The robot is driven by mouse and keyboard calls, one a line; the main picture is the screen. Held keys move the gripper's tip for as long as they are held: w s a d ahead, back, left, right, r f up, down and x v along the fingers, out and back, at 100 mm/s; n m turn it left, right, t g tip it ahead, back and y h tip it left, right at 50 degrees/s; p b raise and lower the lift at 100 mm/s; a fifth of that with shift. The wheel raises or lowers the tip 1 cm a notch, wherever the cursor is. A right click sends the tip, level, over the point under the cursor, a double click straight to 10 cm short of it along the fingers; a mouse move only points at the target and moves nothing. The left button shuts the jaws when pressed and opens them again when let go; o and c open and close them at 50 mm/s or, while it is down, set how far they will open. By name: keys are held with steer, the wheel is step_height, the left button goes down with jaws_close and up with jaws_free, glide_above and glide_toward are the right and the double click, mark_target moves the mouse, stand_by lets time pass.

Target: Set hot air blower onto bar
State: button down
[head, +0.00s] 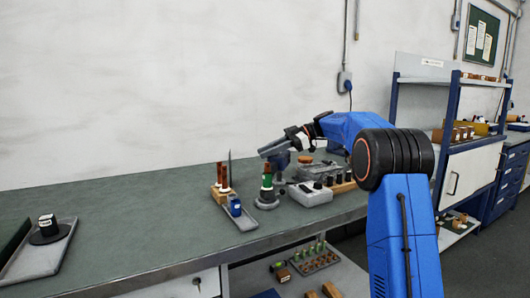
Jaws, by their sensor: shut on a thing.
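My gripper (301,137) reaches from the right over the back middle of the bench. It is shut on a grey-blue tool (274,149), which looks like the hot air blower. The blower is held with its narrow end pointing left, above and behind the green-bodied tool (267,180) standing in a round grey base. A grey control box (310,194) sits below and right of the gripper. I cannot clearly pick out the bar; it may be hidden among the items under my gripper. Whether the blower touches anything below it is too small to tell.
A wooden block with brown-handled tools (222,177) and a grey tray (242,221) with a blue jar (235,207) stand left of the base. Another tray (38,257) with a dark round item is far left. The bench (140,215) between is clear. Blue-framed shelves (452,100) stand right.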

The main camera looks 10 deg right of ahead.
steer(key=shift+s+d+n+g, duration=0.1)
steer(key=shift+s+n+g, duration=0.05)
steer(key=shift+n+g, duration=0.15)
steer(key=c, duration=1.6)
jaws_free()
